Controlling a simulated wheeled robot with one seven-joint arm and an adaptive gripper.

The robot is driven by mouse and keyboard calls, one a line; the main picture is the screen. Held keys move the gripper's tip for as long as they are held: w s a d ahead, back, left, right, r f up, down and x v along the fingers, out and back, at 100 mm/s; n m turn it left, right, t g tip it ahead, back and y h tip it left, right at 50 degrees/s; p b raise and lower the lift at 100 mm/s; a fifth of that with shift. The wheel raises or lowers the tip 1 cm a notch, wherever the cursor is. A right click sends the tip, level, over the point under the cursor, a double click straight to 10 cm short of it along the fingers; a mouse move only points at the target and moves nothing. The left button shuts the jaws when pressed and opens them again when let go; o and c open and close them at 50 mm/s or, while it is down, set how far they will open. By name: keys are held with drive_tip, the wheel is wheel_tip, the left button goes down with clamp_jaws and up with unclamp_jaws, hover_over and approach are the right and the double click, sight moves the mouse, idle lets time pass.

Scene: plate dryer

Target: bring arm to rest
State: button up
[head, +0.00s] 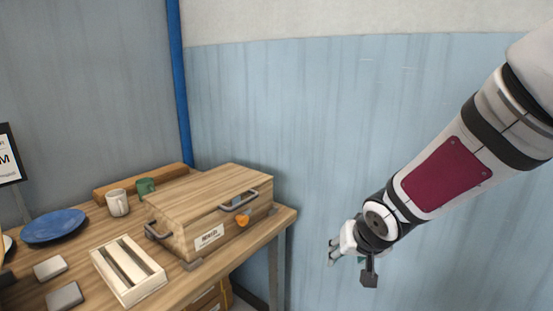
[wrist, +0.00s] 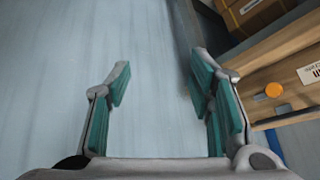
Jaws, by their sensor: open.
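My gripper (head: 335,252) hangs in the air to the right of the wooden table (head: 245,250) in the head view, in front of the blue wall. It is apart from the table and everything on it. In the wrist view my gripper (wrist: 162,95) shows its teal-padded fingers spread wide with nothing between them. The arm reaches in from the upper right of the head view.
On the table stand a wooden box (head: 205,205) with metal handles and an orange knob, a slatted wooden rack (head: 128,270), a blue plate (head: 54,225), a white mug (head: 118,203) and a green mug (head: 146,187). The space right of the table looks free.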

drive_tip(key=s+d+r+g+h+p, duration=0.1)
drive_tip(key=s+d+r+h+p, duration=0.3)
drive_tip(key=s+r, duration=1)
drive_tip(key=s+r+n+g+y+p, duration=0.1)
drive_tip(key=s+r+y, duration=0.2)
drive_tip(key=s, duration=1.2)
drive_tip(key=shift+s+a+r, duration=0.15)
drive_tip(key=shift+s+a, duration=0.05)
drive_tip(key=shift+s, duration=0.15)
